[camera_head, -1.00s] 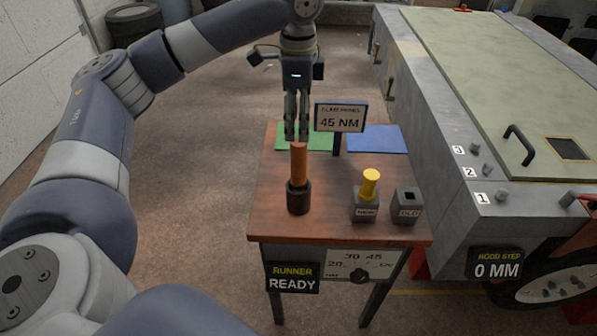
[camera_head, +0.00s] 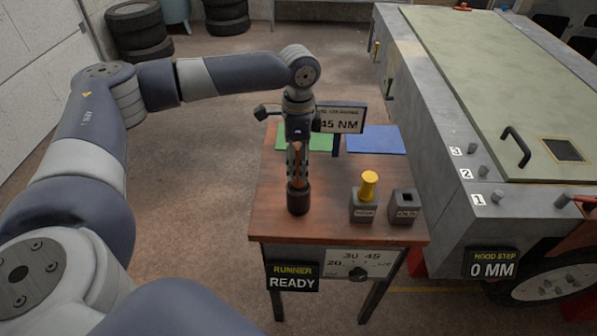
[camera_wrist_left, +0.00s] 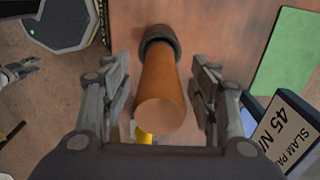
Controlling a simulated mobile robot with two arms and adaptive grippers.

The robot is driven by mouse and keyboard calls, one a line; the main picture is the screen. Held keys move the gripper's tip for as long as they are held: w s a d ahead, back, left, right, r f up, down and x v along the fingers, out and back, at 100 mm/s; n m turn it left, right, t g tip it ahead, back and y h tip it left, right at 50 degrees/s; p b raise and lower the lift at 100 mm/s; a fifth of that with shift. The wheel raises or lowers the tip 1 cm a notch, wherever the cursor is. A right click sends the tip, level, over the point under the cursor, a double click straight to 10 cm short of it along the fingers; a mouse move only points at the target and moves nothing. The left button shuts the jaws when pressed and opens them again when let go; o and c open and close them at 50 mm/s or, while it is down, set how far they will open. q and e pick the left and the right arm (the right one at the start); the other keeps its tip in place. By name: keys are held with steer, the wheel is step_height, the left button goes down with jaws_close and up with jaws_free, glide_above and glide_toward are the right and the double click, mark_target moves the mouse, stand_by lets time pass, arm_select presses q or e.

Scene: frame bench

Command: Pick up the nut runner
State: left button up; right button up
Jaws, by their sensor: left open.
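The nut runner (camera_head: 298,180) stands upright on the wooden bench, its orange handle rising from a dark round base. In the left wrist view the orange handle (camera_wrist_left: 162,88) points up at the camera between the two fingers, with the dark base (camera_wrist_left: 160,40) beyond it. My left gripper (camera_head: 297,163) has come down over the handle from above. It is open, with the fingers on either side of the handle and gaps showing on both sides. The left gripper (camera_wrist_left: 163,95) partly hides the handle in the head view. My right gripper is not in view.
A torque sign (camera_head: 340,120) stands close behind and right of the gripper. A holder with a yellow piece (camera_head: 368,186) and an empty-looking grey holder (camera_head: 404,205) are to the right. Green (camera_head: 318,141) and blue (camera_head: 377,139) mats lie behind. The grey vehicle front (camera_head: 470,150) is beyond the bench's right side.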

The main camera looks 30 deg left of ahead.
arm_select(q)
steer(key=c, duration=1.2)
steer(key=shift+r, duration=0.1)
steer(key=shift+c, duration=0.2)
